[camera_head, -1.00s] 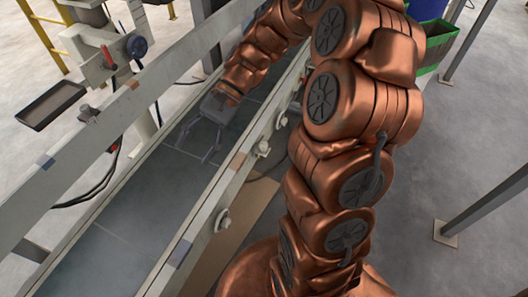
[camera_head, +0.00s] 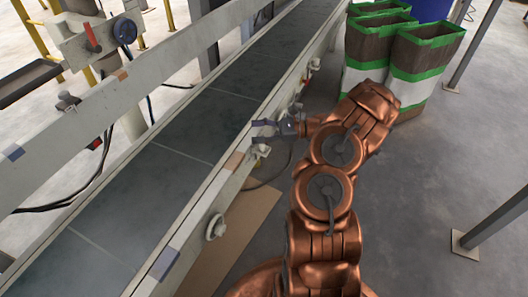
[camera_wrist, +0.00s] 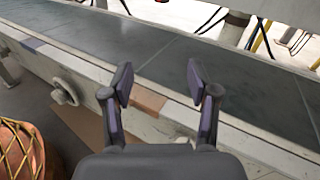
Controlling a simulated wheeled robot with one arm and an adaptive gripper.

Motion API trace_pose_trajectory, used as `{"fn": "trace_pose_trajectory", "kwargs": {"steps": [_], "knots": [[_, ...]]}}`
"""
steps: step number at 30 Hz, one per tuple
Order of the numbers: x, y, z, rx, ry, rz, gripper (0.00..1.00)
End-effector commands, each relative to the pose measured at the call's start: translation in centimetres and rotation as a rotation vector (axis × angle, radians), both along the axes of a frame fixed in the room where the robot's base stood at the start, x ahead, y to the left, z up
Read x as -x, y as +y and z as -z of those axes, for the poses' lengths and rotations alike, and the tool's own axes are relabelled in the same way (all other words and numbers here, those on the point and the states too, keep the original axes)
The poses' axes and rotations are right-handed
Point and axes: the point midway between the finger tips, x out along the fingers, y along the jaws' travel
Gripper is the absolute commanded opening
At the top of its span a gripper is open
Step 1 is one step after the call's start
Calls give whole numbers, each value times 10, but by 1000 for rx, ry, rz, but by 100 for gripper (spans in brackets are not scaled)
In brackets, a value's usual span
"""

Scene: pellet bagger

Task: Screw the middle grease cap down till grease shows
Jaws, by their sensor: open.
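Pale round cap-like fittings stand out along the conveyor's near side rail. In the head view one is low at the near end (camera_head: 215,226), one is just below my gripper (camera_head: 262,150), and others are farther along, one at the far end (camera_head: 314,64). I cannot tell for sure which is the middle grease cap, and no grease can be made out. My gripper (camera_head: 260,131) is at the rail, its fingers pointing left. In the wrist view my gripper (camera_wrist: 160,82) is open and empty, with the rail beyond it and a round fitting (camera_wrist: 66,91) to the left.
The dark conveyor belt (camera_head: 175,170) lies beyond the rail and is bare. Green-edged sacks (camera_head: 425,65) stand at upper right, near a blue drum (camera_head: 430,9). A grey post (camera_head: 495,215) stands on the right. Brown sheet (camera_head: 235,245) lies on the floor beside the conveyor.

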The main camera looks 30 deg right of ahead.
Motion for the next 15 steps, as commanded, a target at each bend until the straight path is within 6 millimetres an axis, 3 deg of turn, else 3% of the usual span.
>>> {"fn": "trace_pose_trajectory", "kwargs": {"steps": [1, 6, 10, 15], "knots": [[4, -19, 30, -25, 22, 50, 60], [15, -66, 80, -79, 65, 176, 60], [23, -86, 102, -103, 85, 231, 60], [25, -93, 111, -115, 93, 257, 60]]}}
